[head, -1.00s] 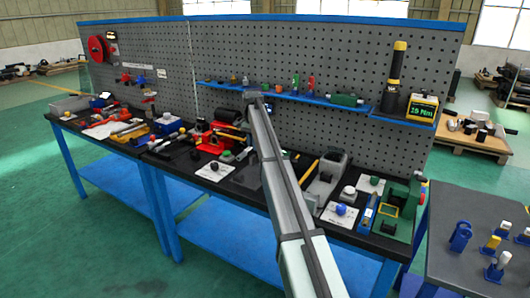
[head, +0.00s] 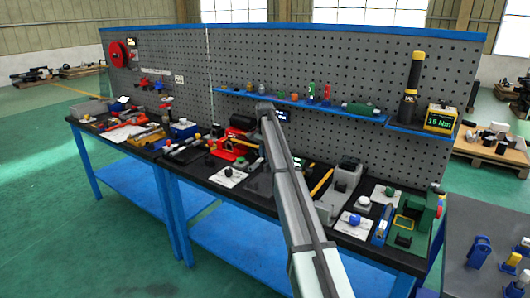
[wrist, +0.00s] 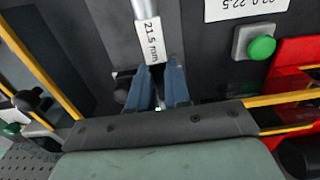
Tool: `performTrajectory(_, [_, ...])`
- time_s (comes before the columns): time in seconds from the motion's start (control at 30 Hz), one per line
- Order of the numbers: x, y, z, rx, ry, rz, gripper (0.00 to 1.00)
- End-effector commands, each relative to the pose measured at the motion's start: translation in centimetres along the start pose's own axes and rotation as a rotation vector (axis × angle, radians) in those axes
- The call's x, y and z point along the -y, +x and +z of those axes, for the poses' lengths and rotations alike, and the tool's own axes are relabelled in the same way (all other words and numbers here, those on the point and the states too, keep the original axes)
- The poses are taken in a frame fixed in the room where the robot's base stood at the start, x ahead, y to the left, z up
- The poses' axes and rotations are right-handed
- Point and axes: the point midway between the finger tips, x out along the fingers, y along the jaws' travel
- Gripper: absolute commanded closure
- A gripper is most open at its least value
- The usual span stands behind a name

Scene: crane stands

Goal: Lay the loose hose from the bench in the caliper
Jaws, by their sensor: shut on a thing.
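My gripper (wrist: 161,78) has its two blue-grey fingers close together in the wrist view. They are shut around the lower end of a pale grey tube (wrist: 143,8), which looks like the hose. The tube carries a white label (wrist: 150,40) reading 21.5 mm. Its end between the fingers is mostly hidden. In the head view my arm reaches over the bench, and the fingers and tube cannot be made out there. I cannot surely identify the caliper. A small lit display (head: 283,115) shows just right of the arm's far end.
In the wrist view a green button (wrist: 261,48) stands beside a white card with numbers, near a red fixture (wrist: 295,60). In the head view a red fixture (head: 228,148), a grey device (head: 344,182) and a green fixture (head: 415,220) crowd the bench. A blue shelf (head: 300,101) runs behind.

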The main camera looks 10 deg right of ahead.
Motion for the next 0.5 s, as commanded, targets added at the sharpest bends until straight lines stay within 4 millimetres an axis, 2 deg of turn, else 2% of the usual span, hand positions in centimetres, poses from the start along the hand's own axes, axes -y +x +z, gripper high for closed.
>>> performTrajectory(0.5, [0.0, 4.2, 0.0, 0.001, 0.0, 0.001, 1.0])
